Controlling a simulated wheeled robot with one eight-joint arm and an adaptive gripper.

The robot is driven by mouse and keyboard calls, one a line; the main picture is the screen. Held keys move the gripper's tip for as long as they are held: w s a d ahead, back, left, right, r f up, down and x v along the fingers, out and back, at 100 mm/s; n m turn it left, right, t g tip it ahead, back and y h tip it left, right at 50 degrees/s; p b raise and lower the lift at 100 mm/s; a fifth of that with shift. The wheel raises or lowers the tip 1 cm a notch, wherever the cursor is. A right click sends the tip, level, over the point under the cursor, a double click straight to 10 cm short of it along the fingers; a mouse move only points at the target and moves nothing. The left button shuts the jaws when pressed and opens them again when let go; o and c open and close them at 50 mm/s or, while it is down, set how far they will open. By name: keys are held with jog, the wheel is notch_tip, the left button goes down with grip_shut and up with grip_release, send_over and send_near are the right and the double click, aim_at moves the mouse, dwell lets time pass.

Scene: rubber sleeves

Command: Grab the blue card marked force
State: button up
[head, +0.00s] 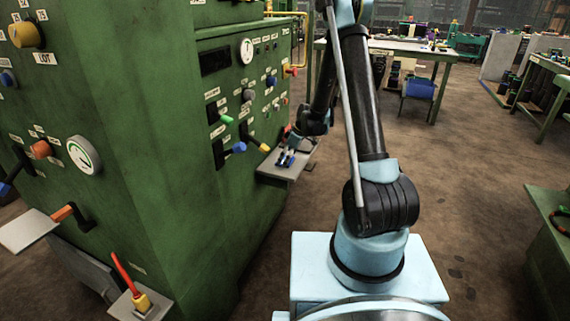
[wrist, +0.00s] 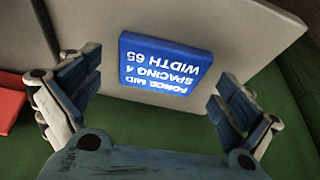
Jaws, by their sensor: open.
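The blue card (wrist: 165,63) lies on a light grey shelf in the wrist view. Its white print appears upside down and reads "FORCE MID, SPACING 4, WIDTH 65". My gripper (wrist: 150,103) is open, with one finger at the left and one at the right of the card, both apart from it. In the head view my gripper (head: 287,158) is low over the small grey shelf (head: 277,178) on the side of the green machine. The card cannot be made out there.
The green machine (head: 150,190) stands close on the left, with levers and knobs (head: 238,148) near my gripper. A red object (wrist: 9,103) shows at the left edge of the wrist view. A green table (head: 400,48) stands at the back.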

jog(key=c, duration=1.1)
jog(key=shift+c, duration=0.2)
jog(key=shift+r, duration=0.1)
